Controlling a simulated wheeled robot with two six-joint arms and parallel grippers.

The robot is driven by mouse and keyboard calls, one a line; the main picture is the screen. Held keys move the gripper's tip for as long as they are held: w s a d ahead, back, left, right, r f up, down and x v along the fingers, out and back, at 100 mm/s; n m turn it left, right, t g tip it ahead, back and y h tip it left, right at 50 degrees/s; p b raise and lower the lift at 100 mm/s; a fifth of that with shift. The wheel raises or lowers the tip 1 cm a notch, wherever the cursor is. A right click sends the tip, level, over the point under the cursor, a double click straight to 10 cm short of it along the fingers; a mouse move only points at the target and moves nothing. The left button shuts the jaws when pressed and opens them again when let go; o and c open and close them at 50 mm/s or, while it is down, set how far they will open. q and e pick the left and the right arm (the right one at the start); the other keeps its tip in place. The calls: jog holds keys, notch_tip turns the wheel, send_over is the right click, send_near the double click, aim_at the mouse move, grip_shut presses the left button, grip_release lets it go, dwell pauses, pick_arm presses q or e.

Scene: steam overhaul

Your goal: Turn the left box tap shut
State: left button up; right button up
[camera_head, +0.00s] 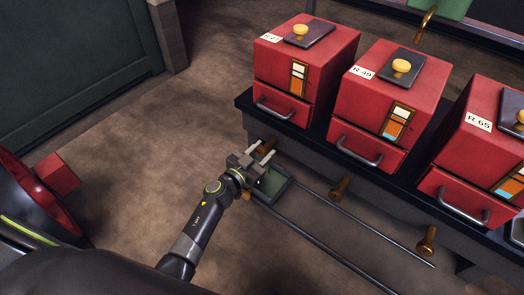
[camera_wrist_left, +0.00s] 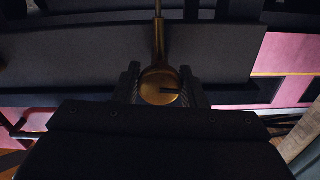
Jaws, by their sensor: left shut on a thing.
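The left red box (camera_head: 305,62) stands on a dark bench, with its brass tap (camera_head: 268,146) below it on the bench front. My left gripper (camera_head: 262,156) is at this tap, and its fingers partly hide it. In the left wrist view the tap's round brass end (camera_wrist_left: 160,86) sits between my two gripper fingers (camera_wrist_left: 165,92), which are shut on it. My right gripper is in neither view.
The middle box tap (camera_head: 339,189) and right box tap (camera_head: 427,240) stick out from the bench front. The red middle box (camera_head: 390,92) and right box (camera_head: 480,150) stand alongside.

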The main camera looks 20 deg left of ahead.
pick_arm(q)
jog(key=m, duration=0.2)
jog(key=shift+m+p, duration=0.3)
jog(key=shift+p, duration=0.05)
jog(key=shift+m, duration=0.8)
jog(key=m, duration=0.3)
jog(key=shift+a+m+p, duration=0.1)
jog(key=shift+m+p, duration=0.2)
jog(key=shift+m, duration=0.1)
jog(key=m, duration=0.6)
jog(key=shift+m, duration=0.9)
jog(key=shift+m+b, duration=0.3)
jog(key=shift+m, duration=0.1)
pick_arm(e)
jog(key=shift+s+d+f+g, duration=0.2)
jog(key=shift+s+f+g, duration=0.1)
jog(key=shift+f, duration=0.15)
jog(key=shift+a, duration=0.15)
